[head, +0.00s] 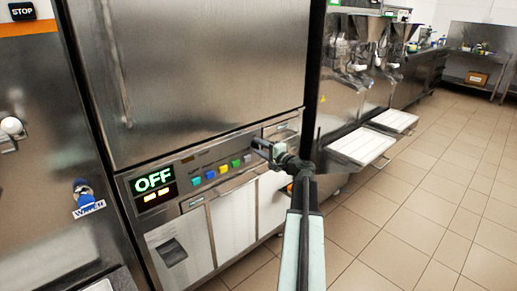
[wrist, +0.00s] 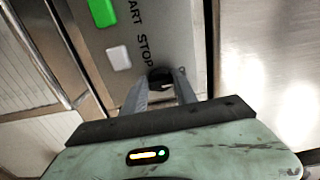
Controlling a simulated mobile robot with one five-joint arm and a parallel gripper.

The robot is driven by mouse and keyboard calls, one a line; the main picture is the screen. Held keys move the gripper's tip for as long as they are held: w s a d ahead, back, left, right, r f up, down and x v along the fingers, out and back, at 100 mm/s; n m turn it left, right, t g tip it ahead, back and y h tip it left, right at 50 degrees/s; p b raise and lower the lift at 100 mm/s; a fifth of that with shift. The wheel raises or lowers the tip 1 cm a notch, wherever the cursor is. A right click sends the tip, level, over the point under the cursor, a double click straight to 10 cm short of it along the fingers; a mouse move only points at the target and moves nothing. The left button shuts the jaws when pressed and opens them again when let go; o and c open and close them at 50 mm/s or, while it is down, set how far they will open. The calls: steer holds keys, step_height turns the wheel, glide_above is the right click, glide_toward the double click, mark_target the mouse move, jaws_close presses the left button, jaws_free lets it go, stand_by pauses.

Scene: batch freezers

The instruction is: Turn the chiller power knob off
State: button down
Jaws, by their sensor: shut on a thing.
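The chiller's control panel (head: 188,168) runs across the cabinet below the big steel door. Its lit display (head: 153,181) reads OFF in green. My gripper (head: 265,147) is at the right end of this panel. In the wrist view my gripper (wrist: 160,88) has its two fingers on either side of a dark round knob (wrist: 160,75) and is shut on it. The knob's pointer and most of its markings are hidden. In the head view the knob is hidden behind my gripper.
Coloured buttons (head: 223,168) line the panel left of my gripper. The wrist view shows a green button (wrist: 102,12) and a white button (wrist: 118,57) by START and STOP lettering. Machines with white trays (head: 362,146) stand to the right. The tiled floor (head: 420,215) is clear.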

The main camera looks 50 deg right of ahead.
steer(key=c, duration=1)
jaws_free()
steer(key=shift+f, duration=0.2)
steer(key=shift+r, duration=0.1)
steer(key=s, duration=0.7)
steer(key=shift+s+a, duration=0.3)
